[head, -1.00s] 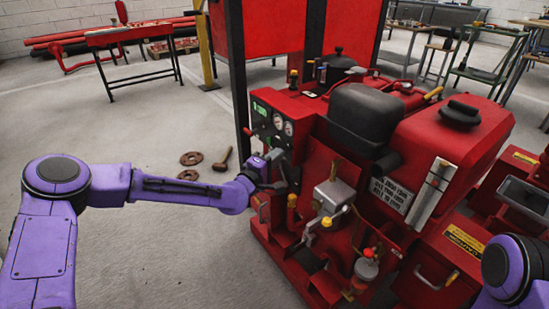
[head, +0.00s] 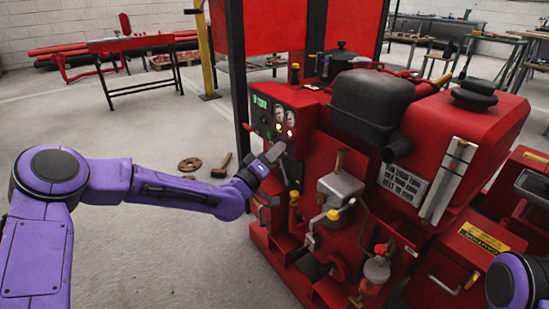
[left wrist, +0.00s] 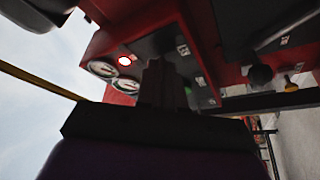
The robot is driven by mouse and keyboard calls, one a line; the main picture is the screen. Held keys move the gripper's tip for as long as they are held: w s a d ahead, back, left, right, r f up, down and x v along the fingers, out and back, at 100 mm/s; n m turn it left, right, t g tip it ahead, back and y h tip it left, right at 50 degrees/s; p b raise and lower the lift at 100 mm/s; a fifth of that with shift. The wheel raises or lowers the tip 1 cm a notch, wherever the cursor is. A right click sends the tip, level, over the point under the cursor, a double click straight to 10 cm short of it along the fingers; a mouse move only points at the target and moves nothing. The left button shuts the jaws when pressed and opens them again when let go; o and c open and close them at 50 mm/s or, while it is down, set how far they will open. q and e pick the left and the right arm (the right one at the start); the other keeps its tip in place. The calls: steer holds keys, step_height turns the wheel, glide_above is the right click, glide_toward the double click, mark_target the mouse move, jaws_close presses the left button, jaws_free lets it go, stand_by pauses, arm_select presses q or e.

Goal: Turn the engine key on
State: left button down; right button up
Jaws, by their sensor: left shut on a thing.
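The red pumpset engine carries a dark control panel (head: 262,112) with two round gauges (left wrist: 103,68). In the head view, small lights (head: 279,127) glow below the gauges. My left gripper (head: 276,153) is at the lower part of the panel, shut on the engine key. Its fingers (left wrist: 163,84) point at the panel in the left wrist view and hide the key. My right arm shows only as a purple joint at the lower right; its gripper is out of view.
The engine's black air box (head: 372,98) and red tank (head: 465,128) stand right of the panel. A black upright post (head: 238,95) rises just left of it. A mallet (head: 221,165) and a rusty ring (head: 190,164) lie on the floor. The floor to the left is mostly open.

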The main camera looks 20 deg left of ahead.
arm_select(q)
steer(key=shift+m+b, duration=0.3)
steer(key=shift+m, duration=0.4)
steer(key=c, duration=1.3)
jaws_free()
steer(key=shift+w, duration=0.1)
steer(key=shift+o, duration=0.2)
steer(key=p+v, duration=0.2)
steer(key=v, duration=0.8)
steer(key=shift+s+a, duration=0.15)
steer(key=shift+s, duration=0.1)
steer(key=shift+f, duration=0.15)
